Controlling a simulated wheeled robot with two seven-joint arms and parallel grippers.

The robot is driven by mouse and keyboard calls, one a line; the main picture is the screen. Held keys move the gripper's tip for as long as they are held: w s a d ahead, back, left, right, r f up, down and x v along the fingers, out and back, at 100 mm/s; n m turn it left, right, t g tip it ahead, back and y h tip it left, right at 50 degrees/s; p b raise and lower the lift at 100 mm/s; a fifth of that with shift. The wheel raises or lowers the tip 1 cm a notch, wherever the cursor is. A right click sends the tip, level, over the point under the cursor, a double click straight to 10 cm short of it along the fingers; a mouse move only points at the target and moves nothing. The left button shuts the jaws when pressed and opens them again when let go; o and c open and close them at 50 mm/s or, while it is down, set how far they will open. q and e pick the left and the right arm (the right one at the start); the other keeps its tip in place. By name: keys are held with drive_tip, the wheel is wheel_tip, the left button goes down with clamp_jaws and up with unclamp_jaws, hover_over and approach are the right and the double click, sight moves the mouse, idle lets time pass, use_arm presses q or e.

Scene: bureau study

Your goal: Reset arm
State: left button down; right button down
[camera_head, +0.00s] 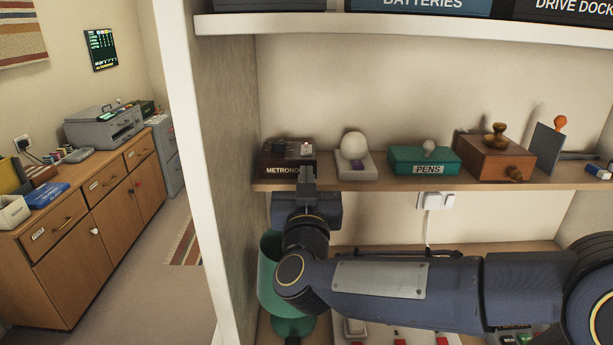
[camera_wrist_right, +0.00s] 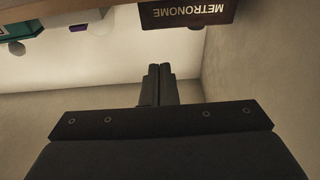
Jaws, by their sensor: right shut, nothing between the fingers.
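My right gripper (camera_head: 306,180) is in front of the shelf, at the right part of the dark box labelled METRONOME (camera_head: 281,160). My right arm reaches in from the right of the head view, below the middle shelf. In the right wrist view the fingers (camera_wrist_right: 160,72) are together with nothing between them, and the METRONOME box (camera_wrist_right: 187,13) shows upside down at the top, apart from the fingertips in that picture. My left gripper is not in view.
The middle shelf (camera_head: 400,183) holds a white sphere on a base (camera_head: 354,150), a green PENS box (camera_head: 425,161) and a wooden box (camera_head: 494,158). A green container (camera_head: 268,275) stands below, partly behind my arm. The shelf's left side panel (camera_head: 222,150) is close by.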

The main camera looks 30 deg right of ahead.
drive_tip(key=s+a+f+n+g+y, duration=0.4)
drive_tip(key=s+a+f+n+y, duration=0.4)
drive_tip(key=y, duration=0.6)
drive_tip(key=s+f+m+g, duration=0.3)
drive_tip(key=s+f+g, duration=0.4)
drive_tip(key=s+f, duration=0.7)
drive_tip(key=shift+s+a+g, duration=0.15)
drive_tip(key=shift+a+g, duration=0.2)
drive_tip(key=shift+g, duration=0.05)
drive_tip(key=shift+f, duration=0.1)
